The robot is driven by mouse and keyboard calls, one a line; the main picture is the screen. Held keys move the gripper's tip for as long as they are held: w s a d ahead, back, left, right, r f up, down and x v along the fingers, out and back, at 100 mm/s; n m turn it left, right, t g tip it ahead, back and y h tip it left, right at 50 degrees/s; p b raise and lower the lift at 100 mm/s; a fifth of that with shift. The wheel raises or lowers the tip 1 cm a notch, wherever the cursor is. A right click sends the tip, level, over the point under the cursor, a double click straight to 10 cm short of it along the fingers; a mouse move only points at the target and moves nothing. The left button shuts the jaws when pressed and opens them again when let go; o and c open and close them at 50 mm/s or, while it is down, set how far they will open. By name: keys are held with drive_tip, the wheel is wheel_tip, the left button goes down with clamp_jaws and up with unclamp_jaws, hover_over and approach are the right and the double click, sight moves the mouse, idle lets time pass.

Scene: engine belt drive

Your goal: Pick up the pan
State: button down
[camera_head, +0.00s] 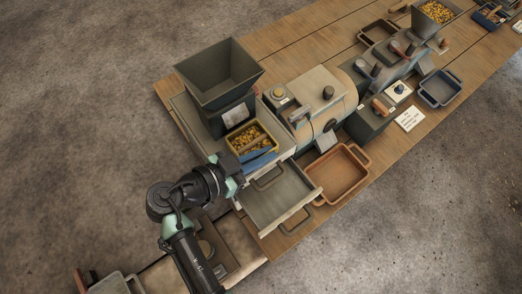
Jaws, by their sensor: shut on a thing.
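The fingertips are mostly hidden by my wrist. The pan looks roughly level. I cannot tell whether it is lifted off the surface under it.
A grey tray with handles (279,200) lies just right of my gripper, and an orange-brown tray (338,176) is beyond it. The hopper (220,76) rises behind the pan. Machines and trays fill the wooden table (300,33) toward upper right.

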drive_tip(key=shift+s+d+r, duration=0.1)
drive_tip(key=shift+r, duration=0.05)
wheel_tip(320, 180, up, 7)
drive_tip(key=shift+f+b, duration=0.2)
drive_tip(key=shift+b, duration=0.85)
drive_tip(key=s+d, duration=0.5)
drive_tip(key=s, duration=0.3)
drive_tip(key=s+d+b, duration=0.1)
drive_tip(key=s+d, duration=0.5)
drive_tip(key=s, duration=0.2)
drive_tip(key=shift+s, duration=0.15)
drive_tip(key=shift+f, duration=0.1)
